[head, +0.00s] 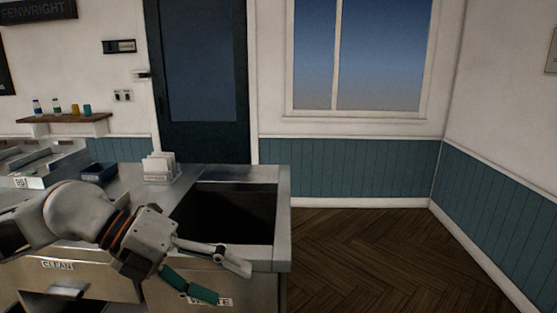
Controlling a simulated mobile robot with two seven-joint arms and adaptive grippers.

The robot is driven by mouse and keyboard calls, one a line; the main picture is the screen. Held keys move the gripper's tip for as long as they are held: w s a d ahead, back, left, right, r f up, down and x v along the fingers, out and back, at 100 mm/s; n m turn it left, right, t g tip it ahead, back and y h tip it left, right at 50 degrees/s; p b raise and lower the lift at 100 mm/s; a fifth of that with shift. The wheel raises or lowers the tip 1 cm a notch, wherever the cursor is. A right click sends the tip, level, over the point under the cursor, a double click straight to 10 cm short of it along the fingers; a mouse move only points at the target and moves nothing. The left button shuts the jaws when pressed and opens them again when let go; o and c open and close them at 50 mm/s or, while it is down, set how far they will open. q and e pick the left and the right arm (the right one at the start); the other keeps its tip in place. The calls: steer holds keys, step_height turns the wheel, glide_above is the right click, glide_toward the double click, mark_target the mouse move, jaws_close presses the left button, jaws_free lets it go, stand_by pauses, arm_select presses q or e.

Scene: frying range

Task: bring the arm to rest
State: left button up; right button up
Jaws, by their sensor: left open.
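My left arm reaches in from the left in the head view, over the front of the steel counter (284,190). My left gripper (232,283) is at its end, pointing right and down. Its fingers are spread, with nothing between them. It hangs in front of the counter's right end, below the dark square opening (235,205). One finger overlaps a label on the counter front, so part of the lettering is hidden. My right gripper is not in view.
A holder with white cards (160,167) and a dark blue tray (99,172) stand on the counter behind my arm. A drawer labelled CLEAN (58,265) is below. A shelf (66,119) holds several bottles. The wooden floor (370,250) at right is clear.

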arm_select(q)
steer(key=s+d+r+n+h, duration=0.2)
steer(key=s+d+n+h, duration=0.15)
steer(key=d+h, duration=0.6)
steer(key=w+a+f+n+t+y+p, duration=0.1)
steer(key=w+a+f+n+t+y, duration=0.2)
steer(key=f+n+t, duration=0.3)
steer(key=w+a+f+n+t+y, duration=0.2)
steer(key=a+f+n+t+y, duration=0.15)
steer(key=f+n, duration=0.4)
steer(key=w+a+f+n+t+y+p, duration=0.1)
steer(key=w+a+f+n+t+y, duration=0.15)
steer(key=f+n+t, duration=0.5)
steer(key=s+a+f+n+g+y, duration=0.4)
steer(key=s+f, duration=0.4)
steer(key=f, duration=0.3)
steer(key=s+a+f+n+g+y, duration=0.3)
steer(key=s+a+f+n+y, duration=0.1)
steer(key=s+a+f, duration=0.3)
step_height(320, 180, down, 5)
steer(key=shift+s+r+g+y, duration=0.15)
steer(key=shift+s+g+y, duration=0.25)
steer(key=shift+s, duration=0.85)
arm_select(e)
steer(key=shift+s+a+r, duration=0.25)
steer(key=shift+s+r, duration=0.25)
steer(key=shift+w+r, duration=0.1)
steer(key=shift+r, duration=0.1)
